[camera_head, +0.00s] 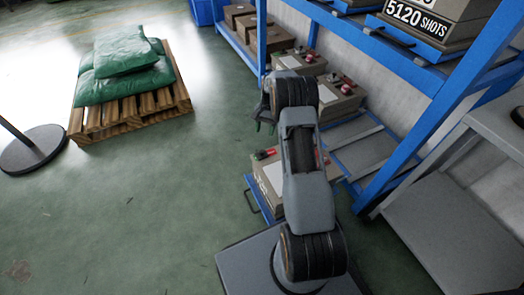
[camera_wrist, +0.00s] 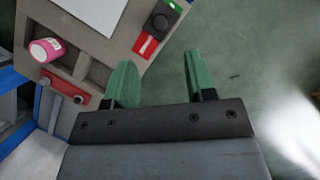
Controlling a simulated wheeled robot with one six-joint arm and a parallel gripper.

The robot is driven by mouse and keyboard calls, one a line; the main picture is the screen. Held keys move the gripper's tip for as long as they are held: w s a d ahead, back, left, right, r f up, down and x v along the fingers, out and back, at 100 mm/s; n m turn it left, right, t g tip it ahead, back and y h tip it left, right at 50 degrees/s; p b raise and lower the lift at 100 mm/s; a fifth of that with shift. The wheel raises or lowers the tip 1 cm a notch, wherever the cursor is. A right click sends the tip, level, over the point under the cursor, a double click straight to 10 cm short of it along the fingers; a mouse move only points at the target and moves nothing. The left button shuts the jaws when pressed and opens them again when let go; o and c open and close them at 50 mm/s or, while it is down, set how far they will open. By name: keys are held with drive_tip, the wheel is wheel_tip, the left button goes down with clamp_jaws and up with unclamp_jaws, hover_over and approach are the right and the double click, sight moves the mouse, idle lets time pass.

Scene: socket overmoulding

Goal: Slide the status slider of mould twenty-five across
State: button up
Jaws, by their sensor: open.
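A beige mould (camera_head: 268,178) sits on a pulled-out blue shelf tray, partly hidden behind my arm. In the wrist view the mould's top (camera_wrist: 100,62) fills the upper left. A status slider (camera_wrist: 162,20) with a black block and round knob lies near its edge, with a red label with white marks on the near side and a little green at the far end. My gripper (camera_wrist: 157,62) is open and empty, its two green fingers apart, the slider just beyond and between them in the picture. I cannot tell the height gap. No mould number is readable.
The mould top also carries a pink cylinder (camera_wrist: 45,50), a red handle (camera_wrist: 65,88) and a white sheet (camera_wrist: 95,12). Other moulds (camera_head: 338,97) stand on the blue rack behind. A pallet with green sacks (camera_head: 125,55) stands at left; open floor lies between.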

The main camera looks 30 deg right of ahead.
sight(261, 151)
drive_tip(key=b+x, duration=0.3)
drive_tip(key=x, duration=0.6)
drive_tip(key=shift+f, duration=0.1)
clamp_jaws()
idle(0.4)
